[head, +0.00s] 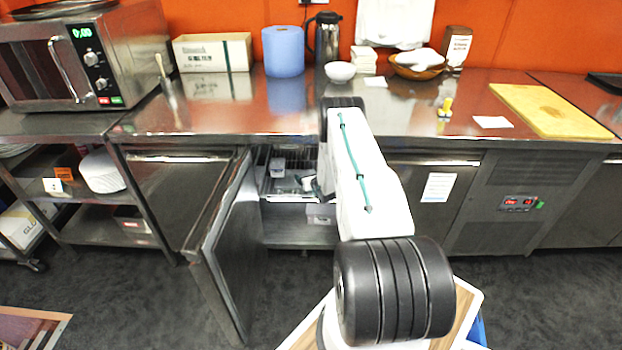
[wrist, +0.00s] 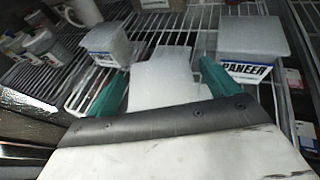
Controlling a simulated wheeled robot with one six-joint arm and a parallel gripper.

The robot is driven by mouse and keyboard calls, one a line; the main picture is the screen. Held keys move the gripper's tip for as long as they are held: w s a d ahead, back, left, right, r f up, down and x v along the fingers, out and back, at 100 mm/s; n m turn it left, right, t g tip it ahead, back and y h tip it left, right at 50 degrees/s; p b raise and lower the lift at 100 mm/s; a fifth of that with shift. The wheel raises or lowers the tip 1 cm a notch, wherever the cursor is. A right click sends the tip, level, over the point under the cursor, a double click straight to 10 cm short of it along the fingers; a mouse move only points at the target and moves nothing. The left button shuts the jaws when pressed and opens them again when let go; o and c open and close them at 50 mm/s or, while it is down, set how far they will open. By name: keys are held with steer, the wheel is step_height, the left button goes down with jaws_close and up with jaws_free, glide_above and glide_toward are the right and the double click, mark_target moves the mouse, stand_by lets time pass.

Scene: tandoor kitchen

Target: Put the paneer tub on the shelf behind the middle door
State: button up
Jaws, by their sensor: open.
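The paneer tub (wrist: 253,38) is a pale tub with a label reading PANEER. In the wrist view it stands upright on a white wire shelf (wrist: 190,22) at the upper right, just beyond the right fingertip. My gripper (wrist: 160,82) is open, its two teal fingers spread, inside the cabinet. A pale whitish shape (wrist: 165,78) shows between the fingers; I cannot tell what it is. The middle door (head: 238,255) stands wide open to the left in the head view, where my arm hides the paneer tub and much of the opening.
Another pale tub (wrist: 108,44) stands left of my fingers; it also shows in the head view (head: 277,167). Jars (wrist: 40,44) and a white mug (wrist: 82,12) stand farther left. The open door and the worktop edge (head: 230,138) border the opening.

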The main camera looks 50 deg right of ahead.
steer(key=v, duration=1.2)
steer(key=shift+r, duration=0.1)
